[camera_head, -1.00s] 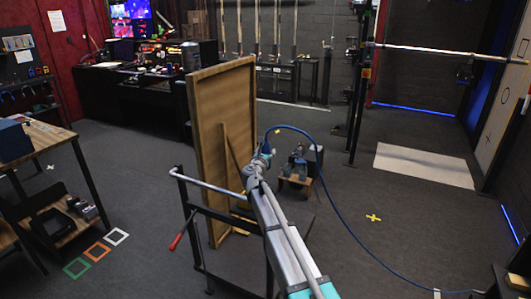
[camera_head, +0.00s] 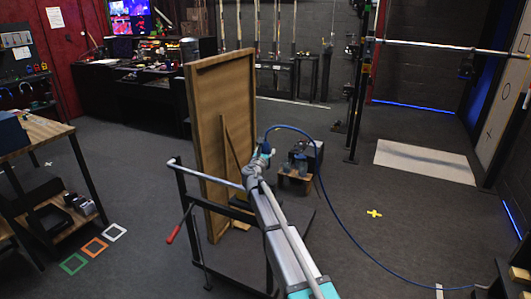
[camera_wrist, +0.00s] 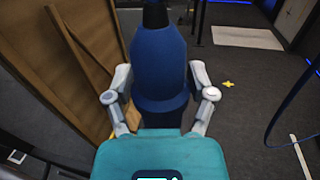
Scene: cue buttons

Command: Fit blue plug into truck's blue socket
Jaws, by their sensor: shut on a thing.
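My gripper (camera_wrist: 160,100) is shut on the blue plug (camera_wrist: 158,55), which fills the middle of the wrist view with its dark tip pointing away. In the head view my gripper (camera_head: 262,158) is at the end of my outstretched arm, and a little of the blue plug (camera_head: 265,147) shows there. A blue cable (camera_head: 335,215) arcs from the plug to the right and down to the floor. I cannot make out the truck's blue socket in either view.
A cart with a metal handle (camera_head: 205,172) and a red lever stands by my arm, with a tall wooden panel (camera_head: 222,110) upright on it. A small wooden stand (camera_head: 295,178) is just beyond my gripper. Open floor with a yellow cross (camera_head: 374,213) lies to the right.

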